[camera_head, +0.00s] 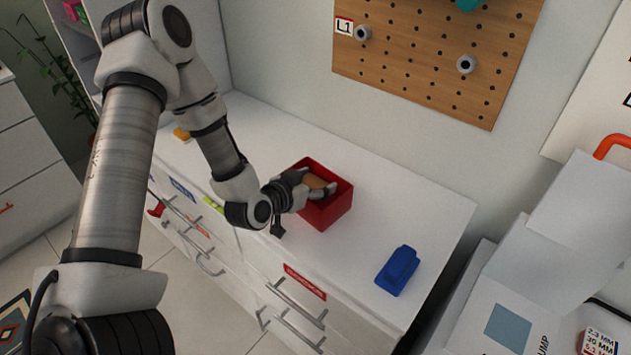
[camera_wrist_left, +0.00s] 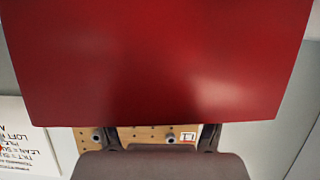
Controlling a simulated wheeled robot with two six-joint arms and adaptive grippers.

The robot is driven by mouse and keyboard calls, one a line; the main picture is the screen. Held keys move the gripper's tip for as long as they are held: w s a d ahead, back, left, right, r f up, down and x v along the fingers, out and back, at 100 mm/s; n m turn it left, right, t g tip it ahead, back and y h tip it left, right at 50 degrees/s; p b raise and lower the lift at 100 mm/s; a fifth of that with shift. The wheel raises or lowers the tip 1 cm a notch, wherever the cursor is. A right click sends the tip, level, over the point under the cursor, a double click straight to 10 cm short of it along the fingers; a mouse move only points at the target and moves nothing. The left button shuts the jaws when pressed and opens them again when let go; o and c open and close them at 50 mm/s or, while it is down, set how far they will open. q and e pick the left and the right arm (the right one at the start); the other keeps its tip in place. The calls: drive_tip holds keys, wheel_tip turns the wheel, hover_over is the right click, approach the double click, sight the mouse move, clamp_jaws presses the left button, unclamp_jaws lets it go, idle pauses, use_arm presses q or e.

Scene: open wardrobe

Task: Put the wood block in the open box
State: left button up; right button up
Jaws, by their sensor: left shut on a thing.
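The open red box (camera_head: 335,212) stands on the white cabinet top in the head view, with its opening facing up. My left gripper (camera_head: 319,186) reaches in from the left over the box's near left rim. It is shut on the brown wood block (camera_head: 315,181), which shows between its fingers within the box opening. I cannot tell whether the block touches the box floor. In the left wrist view a red box wall (camera_wrist_left: 155,60) fills most of the picture, and the block cannot be made out. My right gripper is not in view.
A blue object (camera_head: 398,270) lies on the cabinet top (camera_head: 415,215) to the right of the box. A yellow item (camera_head: 181,134) lies at the far left. A pegboard (camera_head: 430,55) hangs on the wall behind. White boxes (camera_head: 510,300) stand at the right.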

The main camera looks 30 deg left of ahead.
use_arm(q)
drive_tip(key=shift+d+f+b, duration=0.1)
drive_tip(key=shift+f+b, duration=0.25)
drive_tip(key=shift+f, duration=0.05)
drive_tip(key=shift+s+f, duration=0.2)
drive_tip(key=shift+s, duration=0.15)
drive_tip(key=o, duration=1.1)
drive_tip(key=shift+d, duration=0.1)
drive_tip(key=shift+o, duration=0.2)
